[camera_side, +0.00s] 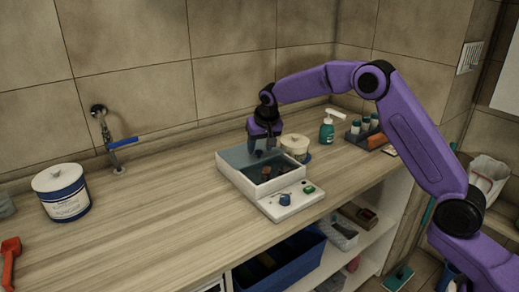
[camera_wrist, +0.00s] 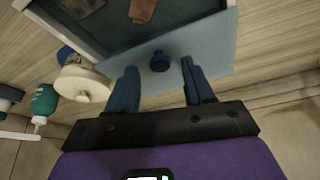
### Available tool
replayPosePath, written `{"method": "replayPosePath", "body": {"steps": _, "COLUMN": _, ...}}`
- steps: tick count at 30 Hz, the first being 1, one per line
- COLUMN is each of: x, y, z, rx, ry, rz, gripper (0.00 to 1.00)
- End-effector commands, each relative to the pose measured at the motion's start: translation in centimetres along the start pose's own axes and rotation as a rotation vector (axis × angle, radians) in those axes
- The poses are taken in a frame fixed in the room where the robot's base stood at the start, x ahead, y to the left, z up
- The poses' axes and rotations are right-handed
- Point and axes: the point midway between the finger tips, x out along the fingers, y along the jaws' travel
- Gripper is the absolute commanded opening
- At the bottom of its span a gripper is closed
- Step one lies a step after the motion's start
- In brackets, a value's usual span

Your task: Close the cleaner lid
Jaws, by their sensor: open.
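The cleaner (camera_side: 242,186) is a white box on the wooden counter, with its top open and dark items inside. Its pale blue lid (camera_side: 236,154) stands raised along the back edge. My gripper (camera_side: 264,143) is above the back of the cleaner, at the lid. In the wrist view its two blue fingers are apart, one on each side of the knob, without visible contact. In the side view my gripper hides part of the lid and the knob.
A cream tub (camera_side: 295,147) stands close behind the cleaner on the right, with a green pump bottle (camera_side: 327,131) and a rack of bottles (camera_side: 366,131) beyond. A tap (camera_side: 119,145) and a white-lidded jar (camera_side: 62,194) are at left. The counter left of the cleaner is clear.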

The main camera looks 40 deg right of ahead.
Motion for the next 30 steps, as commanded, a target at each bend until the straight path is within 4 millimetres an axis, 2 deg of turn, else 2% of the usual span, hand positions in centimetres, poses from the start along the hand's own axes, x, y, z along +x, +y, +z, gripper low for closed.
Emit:
{"method": "replayPosePath", "body": {"steps": 6, "x": 1.7, "y": -0.1, "z": 0.0, "rx": -0.001, "ry": 0.001, "rz": -0.001, "gripper": 0.52}}
{"method": "replayPosePath", "body": {"steps": 15, "x": 1.9, "y": -0.1, "z": 0.0, "rx": -0.001, "ry": 0.001, "rz": -0.001, "gripper": 0.52}}
{"method": "replayPosePath", "body": {"steps": 16, "x": 1.9, "y": -0.1, "z": 0.0, "rx": 0.000, "ry": 0.001, "rz": -0.001, "gripper": 0.49}}
{"method": "replayPosePath", "body": {"steps": 18, "x": 1.9, "y": -0.1, "z": 0.0, "rx": 0.000, "ry": 0.001, "rz": -0.001, "gripper": 0.26}}
{"method": "replayPosePath", "body": {"steps": 20, "x": 1.9, "y": -0.1, "z": 0.0, "rx": 0.000, "ry": 0.001, "rz": -0.001, "gripper": 0.07}}
{"method": "replayPosePath", "body": {"steps": 21, "x": 1.9, "y": -0.1, "z": 0.0, "rx": 0.000, "ry": 0.001, "rz": -0.001, "gripper": 0.00}}
{"method": "replayPosePath", "body": {"steps": 30, "x": 1.5, "y": 0.1, "z": 0.7, "rx": 0.000, "ry": 0.001, "rz": -0.001, "gripper": 0.00}}
